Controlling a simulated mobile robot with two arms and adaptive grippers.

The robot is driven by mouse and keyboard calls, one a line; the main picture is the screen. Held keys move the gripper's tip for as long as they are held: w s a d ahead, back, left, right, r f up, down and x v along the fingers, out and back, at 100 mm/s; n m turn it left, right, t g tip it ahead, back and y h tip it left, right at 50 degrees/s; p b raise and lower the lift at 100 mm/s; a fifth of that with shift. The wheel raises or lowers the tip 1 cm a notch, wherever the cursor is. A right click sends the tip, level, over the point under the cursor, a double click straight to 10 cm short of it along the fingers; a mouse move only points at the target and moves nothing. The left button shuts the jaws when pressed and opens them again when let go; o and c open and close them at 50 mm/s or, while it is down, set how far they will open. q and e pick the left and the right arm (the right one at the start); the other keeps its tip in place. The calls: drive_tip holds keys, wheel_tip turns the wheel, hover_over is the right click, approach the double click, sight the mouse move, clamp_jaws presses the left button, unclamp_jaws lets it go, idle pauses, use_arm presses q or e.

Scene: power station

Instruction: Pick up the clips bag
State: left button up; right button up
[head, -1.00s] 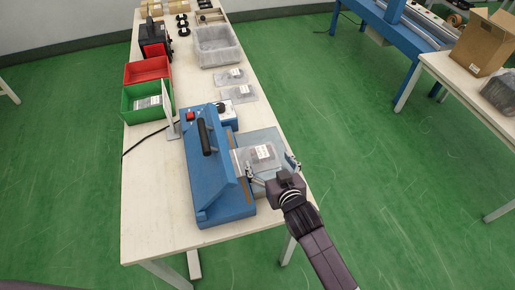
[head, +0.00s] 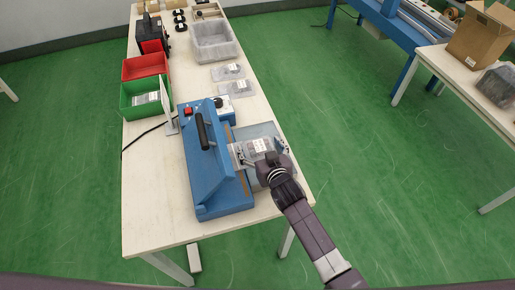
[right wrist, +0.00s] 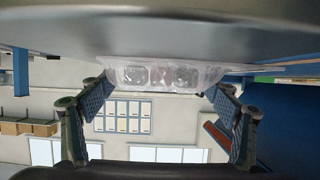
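A clear bag with a white label (head: 262,145) lies on the grey plate (head: 262,131) at the right of a blue sealing machine (head: 210,170). I cannot read whether it holds clips. My right gripper (head: 263,152) is at this bag, its fingers spread to either side. In the right wrist view a clear bag (right wrist: 160,76) shows between the wide-apart fingertips (right wrist: 158,90); I cannot tell whether they touch it. Two similar bags (head: 228,71) (head: 238,88) lie farther back, and another bag (head: 146,98) is in the green bin. My left gripper is not in view.
The green bin (head: 131,112) and red bin (head: 133,73) stand at the table's left edge. A grey tub (head: 212,55) stands behind the flat bags. The machine's black handle (head: 203,132) sticks up. Bare table (head: 148,215) lies left of the machine.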

drive_tip(key=c, duration=1.2)
drive_tip(key=shift+r, duration=0.1)
